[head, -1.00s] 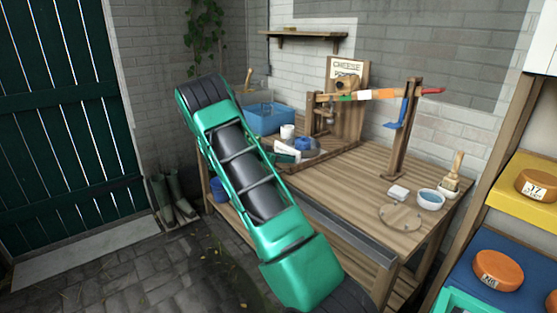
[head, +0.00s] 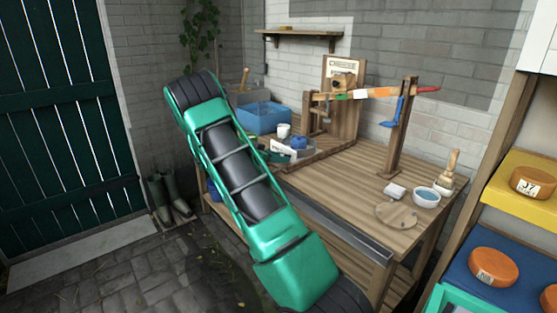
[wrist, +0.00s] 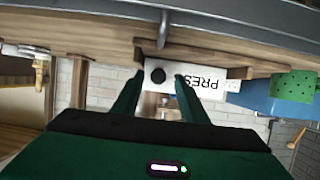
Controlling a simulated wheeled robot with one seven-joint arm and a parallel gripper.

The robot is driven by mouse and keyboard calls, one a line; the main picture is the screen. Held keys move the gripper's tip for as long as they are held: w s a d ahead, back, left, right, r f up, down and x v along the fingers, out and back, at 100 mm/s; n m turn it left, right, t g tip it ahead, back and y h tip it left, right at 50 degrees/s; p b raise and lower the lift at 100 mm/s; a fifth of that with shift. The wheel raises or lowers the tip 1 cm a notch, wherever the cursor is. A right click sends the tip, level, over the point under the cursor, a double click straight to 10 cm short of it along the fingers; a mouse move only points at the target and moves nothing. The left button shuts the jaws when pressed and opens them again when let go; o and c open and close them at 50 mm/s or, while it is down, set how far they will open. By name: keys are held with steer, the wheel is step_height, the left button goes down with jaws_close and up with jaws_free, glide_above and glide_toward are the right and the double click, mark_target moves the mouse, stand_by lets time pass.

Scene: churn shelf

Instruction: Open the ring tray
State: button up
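I cannot tell for certain which part is the ring tray. A long grey strip (head: 335,222), perhaps a drawer front, runs along the front edge of the wooden workbench (head: 345,183). In the wrist view, which looks upside down, a grey bar on posts (wrist: 235,42) crosses the top, in front of a wooden surface. My gripper (wrist: 160,78) is open, with two green fingers apart and nothing between them. The bar lies beyond the fingertips, with no contact visible. In the head view my arm hides part of the bench front, and my gripper does not show.
On the bench stand a wooden press (head: 343,105), a blue tub (head: 260,116), a white-rimmed bowl (head: 427,197) and a round wooden disc (head: 396,214). Cheese wheels sit on the shelves (head: 515,205) at right. Boots (head: 170,200) stand by the green door (head: 62,130). Some floor is clear at left.

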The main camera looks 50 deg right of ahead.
steer(key=v, duration=0.9)
steer(key=shift+a, duration=0.2)
